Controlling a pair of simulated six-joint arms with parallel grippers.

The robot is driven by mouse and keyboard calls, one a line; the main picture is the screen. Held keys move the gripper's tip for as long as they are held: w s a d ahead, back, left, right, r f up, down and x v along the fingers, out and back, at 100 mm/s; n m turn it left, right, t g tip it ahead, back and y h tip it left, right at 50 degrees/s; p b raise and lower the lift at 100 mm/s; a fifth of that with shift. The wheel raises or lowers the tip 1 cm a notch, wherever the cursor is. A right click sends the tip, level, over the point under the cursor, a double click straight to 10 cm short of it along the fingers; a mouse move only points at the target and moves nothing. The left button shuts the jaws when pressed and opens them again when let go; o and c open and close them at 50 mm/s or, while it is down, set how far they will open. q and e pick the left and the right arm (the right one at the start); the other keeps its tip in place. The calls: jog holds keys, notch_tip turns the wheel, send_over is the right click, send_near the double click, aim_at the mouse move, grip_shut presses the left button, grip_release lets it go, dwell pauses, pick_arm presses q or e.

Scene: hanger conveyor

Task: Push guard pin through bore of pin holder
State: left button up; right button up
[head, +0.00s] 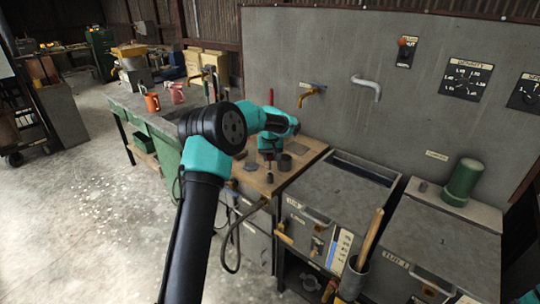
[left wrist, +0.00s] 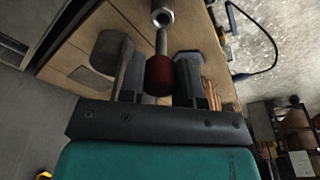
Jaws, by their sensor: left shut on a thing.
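My left gripper (left wrist: 160,80) is shut on the guard pin, which has a dark red ball knob (left wrist: 158,76) and a grey metal shaft (left wrist: 162,42). The shaft points away from the fingers toward a round metal pin holder (left wrist: 162,17) with a dark bore, at the top of the left wrist view. The shaft's far end meets the holder's near rim in that view; I cannot tell whether the tip is inside the bore. In the head view my left gripper (head: 269,153) is over the wooden bench top, and the pin is too small to make out clearly.
A dark cylinder (head: 285,163) stands on the wooden bench top (head: 307,148) close to my left gripper. A brass tap (head: 312,92) juts from the grey wall panel behind. Grey lidded tanks (head: 345,185) stand to the right. A dark hose (head: 238,222) hangs at the bench front.

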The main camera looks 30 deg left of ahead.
aim_at(270, 164)
pick_arm(q)
jog(key=shift+f, duration=3.05)
dwell(3.6)
jog(key=o, duration=0.7)
jog(key=shift+o, duration=0.3)
jog(key=o, duration=0.5)
jog(key=shift+r, duration=0.1)
